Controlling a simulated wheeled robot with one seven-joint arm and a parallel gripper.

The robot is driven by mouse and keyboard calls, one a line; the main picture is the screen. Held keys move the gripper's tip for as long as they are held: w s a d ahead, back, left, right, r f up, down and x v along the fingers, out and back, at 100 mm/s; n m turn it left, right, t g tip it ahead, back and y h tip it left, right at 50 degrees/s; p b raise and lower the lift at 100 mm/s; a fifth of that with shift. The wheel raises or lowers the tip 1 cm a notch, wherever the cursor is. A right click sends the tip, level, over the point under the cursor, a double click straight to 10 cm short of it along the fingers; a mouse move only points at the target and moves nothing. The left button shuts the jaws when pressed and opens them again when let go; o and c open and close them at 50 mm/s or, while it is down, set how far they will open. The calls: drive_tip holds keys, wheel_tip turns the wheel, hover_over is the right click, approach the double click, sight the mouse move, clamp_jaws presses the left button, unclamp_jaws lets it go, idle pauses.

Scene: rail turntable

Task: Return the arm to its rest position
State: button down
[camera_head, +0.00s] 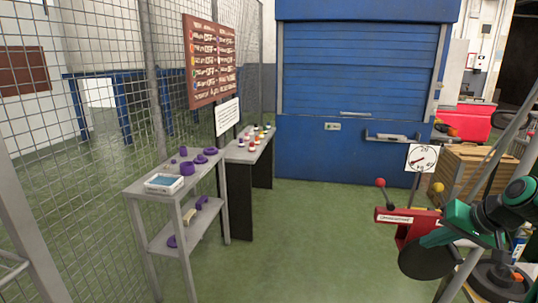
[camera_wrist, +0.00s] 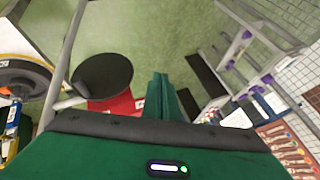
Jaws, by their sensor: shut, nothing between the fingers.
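My arm, green and black, reaches in from the right edge of the head view. My gripper (camera_head: 424,241) points left, in front of a red device with a white label (camera_head: 398,218) and a dark round disc (camera_head: 428,262). In the wrist view my gripper (camera_wrist: 160,80) has its green fingers together, with nothing between them. The disc (camera_wrist: 103,75) and part of the red device (camera_wrist: 118,104) show left of the fingers there. Whether the fingers touch the device I cannot tell.
A grey shelf (camera_head: 215,209) holds purple parts and a white tray (camera_head: 164,184). A dark bench (camera_head: 238,192) with small bottles stands behind it. A dial (camera_head: 422,158) and wooden crate (camera_head: 470,168) are at right. The green floor is clear before the blue shutter (camera_head: 360,70).

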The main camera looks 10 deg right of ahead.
drive_tip(key=s+a+g, duration=0.3)
drive_tip(key=s+a, duration=0.1)
drive_tip(key=s, duration=0.5)
drive_tip(key=s+a+g+h, duration=0.1)
drive_tip(key=s+a+g, duration=0.3)
drive_tip(key=s, duration=0.5)
drive_tip(key=shift+s+a+r, duration=0.2)
drive_tip(key=shift+s+a, duration=0.1)
drive_tip(key=shift+a, duration=0.2)
drive_tip(key=shift+w+f+h, duration=0.25)
drive_tip(key=shift+w+h, duration=0.05)
drive_tip(key=shift+w, duration=0.35)
idle(1.1)
